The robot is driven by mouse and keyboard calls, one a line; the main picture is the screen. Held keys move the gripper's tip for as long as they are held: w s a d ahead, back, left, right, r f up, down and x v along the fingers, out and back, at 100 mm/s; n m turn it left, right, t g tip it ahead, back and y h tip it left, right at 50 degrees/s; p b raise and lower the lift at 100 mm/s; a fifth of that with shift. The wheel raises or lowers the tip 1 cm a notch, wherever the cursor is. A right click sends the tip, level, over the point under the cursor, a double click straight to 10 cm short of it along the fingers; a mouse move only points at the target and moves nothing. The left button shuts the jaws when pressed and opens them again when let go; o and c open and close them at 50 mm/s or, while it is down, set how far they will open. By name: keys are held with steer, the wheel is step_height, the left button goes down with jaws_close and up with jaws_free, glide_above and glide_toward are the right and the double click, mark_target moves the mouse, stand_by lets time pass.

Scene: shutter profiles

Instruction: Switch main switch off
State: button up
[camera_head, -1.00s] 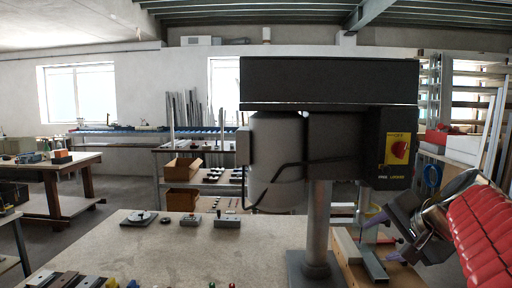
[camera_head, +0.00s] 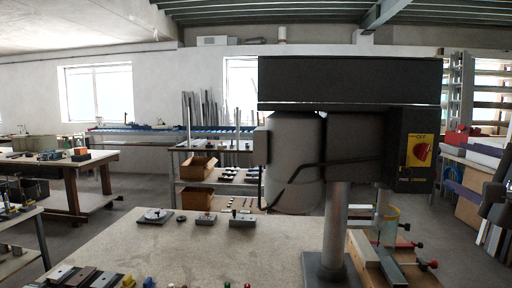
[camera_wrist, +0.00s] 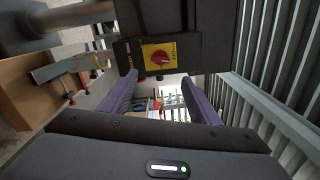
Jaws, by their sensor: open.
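The main switch (camera_head: 422,151) is a red rotary knob on a yellow plate, on the right side of the dark drill press head (camera_head: 350,82). In the wrist view the red knob (camera_wrist: 160,58) on its yellow plate shows at upper centre, turned sideways. My gripper (camera_wrist: 160,79) is open, with purple fingers spread apart and nothing between them. In that picture the knob appears just above the gap between the fingertips, and the fingers look apart from it. The exact distance cannot be told.
The drill press column (camera_head: 336,225) stands on a workbench (camera_head: 200,255) with several small metal parts. A vise-like fixture (camera_wrist: 58,68) with red-tipped handles lies below the press head. Shelving (camera_head: 217,165) stands behind.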

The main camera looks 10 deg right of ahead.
mark_target(426, 154)
steer(key=shift+w, duration=0.1)
steer(key=x, duration=1.3)
steer(key=shift+w, duration=0.35)
steer(key=shift+c, duration=0.5)
steer(key=shift+f, duration=0.1)
steer(key=c, duration=1)
